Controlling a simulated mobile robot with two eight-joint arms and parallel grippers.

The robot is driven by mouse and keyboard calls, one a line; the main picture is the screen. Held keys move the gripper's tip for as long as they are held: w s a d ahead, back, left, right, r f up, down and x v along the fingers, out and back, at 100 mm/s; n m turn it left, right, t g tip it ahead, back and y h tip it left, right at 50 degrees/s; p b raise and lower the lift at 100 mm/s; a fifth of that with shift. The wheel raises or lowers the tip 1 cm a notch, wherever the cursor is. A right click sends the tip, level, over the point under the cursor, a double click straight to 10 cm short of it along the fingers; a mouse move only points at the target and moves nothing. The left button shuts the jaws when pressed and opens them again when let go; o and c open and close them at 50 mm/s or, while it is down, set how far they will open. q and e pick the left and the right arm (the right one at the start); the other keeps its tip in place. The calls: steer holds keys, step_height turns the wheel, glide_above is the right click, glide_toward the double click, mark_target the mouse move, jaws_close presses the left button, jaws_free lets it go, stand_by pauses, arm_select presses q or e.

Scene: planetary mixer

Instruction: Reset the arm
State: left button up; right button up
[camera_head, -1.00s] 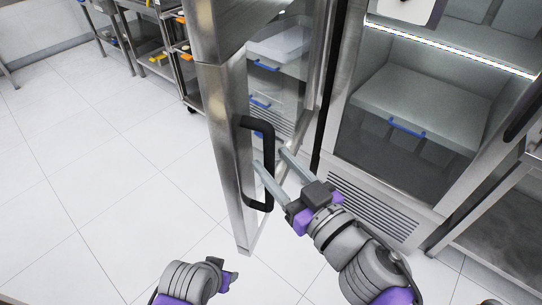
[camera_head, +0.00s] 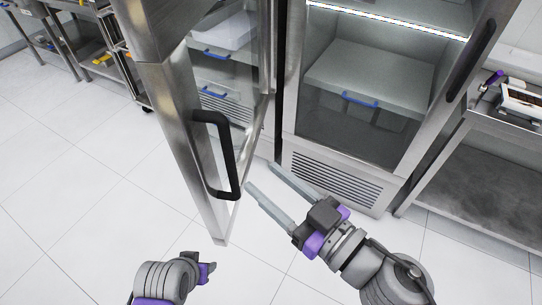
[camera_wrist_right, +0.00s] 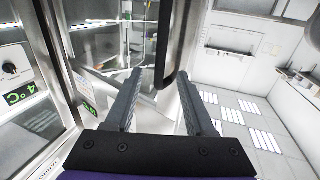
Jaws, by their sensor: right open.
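My right gripper (camera_head: 262,178) is open and empty, its two long grey fingers apart. Its fingertips are just to the right of the black handle (camera_head: 229,158) on the open fridge door (camera_head: 178,130). In the right wrist view, the fingers (camera_wrist_right: 159,82) point forward, and the black handle (camera_wrist_right: 178,40) hangs down ahead between them in the picture. Only part of my left arm shows, at the bottom of the head view, with a grey and purple end (camera_head: 202,268). Its fingers cannot be made out.
A lit glass-front fridge (camera_head: 365,85) with blue-handled drawers stands ahead. A steel table (camera_head: 490,190) with items on top is at the right. Steel racks (camera_head: 85,50) stand at the far left. The white tiled floor (camera_head: 90,190) at the left is clear.

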steer(key=w+d+f+m+t+h, duration=0.45)
steer(key=w+d+m+h, duration=0.2)
steer(key=d+h, duration=0.35)
steer(key=d+f+m+g+h, duration=0.3)
steer(key=d+f+h, duration=0.1)
steer(key=d+f, duration=0.5)
steer(key=s+f+g+y, duration=0.1)
steer(key=s+f+g, duration=0.95)
steer(key=f, duration=0.55)
arm_select(q)
step_height(320, 180, up, 15)
steer(key=w+p, duration=0.2)
steer(key=p, duration=1.1)
steer(key=shift+t, duration=0.3)
arm_select(e)
step_height(320, 180, up, 16)
steer(key=w+t, duration=0.1)
steer(key=t, duration=0.1)
steer(key=shift+f, duration=0.25)
arm_select(q)
steer(key=shift+s+f, duration=0.1)
arm_select(e)
steer(key=shift+a, duration=0.1)
